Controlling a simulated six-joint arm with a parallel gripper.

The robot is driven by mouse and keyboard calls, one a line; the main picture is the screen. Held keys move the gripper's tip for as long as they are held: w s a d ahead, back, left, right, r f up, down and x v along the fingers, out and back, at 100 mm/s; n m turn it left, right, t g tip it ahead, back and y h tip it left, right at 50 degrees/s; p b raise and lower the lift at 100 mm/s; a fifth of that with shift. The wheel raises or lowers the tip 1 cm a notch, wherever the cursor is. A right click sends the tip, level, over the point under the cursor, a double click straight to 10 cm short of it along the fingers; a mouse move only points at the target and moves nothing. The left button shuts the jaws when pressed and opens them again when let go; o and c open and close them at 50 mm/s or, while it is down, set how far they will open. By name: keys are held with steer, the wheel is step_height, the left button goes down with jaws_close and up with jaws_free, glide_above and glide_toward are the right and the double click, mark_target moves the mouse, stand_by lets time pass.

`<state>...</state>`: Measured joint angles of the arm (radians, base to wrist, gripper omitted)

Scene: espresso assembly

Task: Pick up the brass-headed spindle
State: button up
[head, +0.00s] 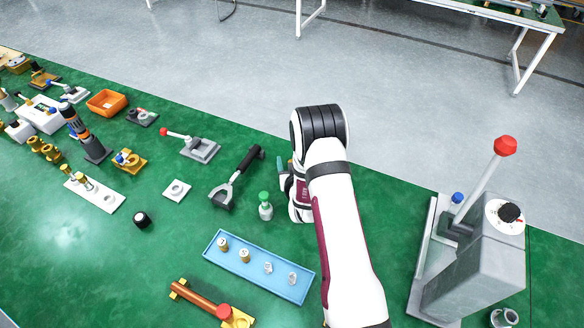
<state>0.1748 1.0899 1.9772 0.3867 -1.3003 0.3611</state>
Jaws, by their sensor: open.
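Two small brass-topped pieces, a left one (223,243) and a right one (244,255), stand in the left half of the blue tray (268,284). Brass-topped pieces (88,184) also stand on a white plate (110,200) farther left. I cannot tell for sure which is the brass-headed spindle. My gripper (284,178) is low over the table beyond the tray, beside the green-topped piece (265,205). It is open, with no piece seen in it. My arm hides much of it.
A black-handled portafilter (236,178) lies just left of my gripper. A grey machine with a red-knobbed lever (470,190) stands at right.

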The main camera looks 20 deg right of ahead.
jaws_close()
stand_by(0.4)
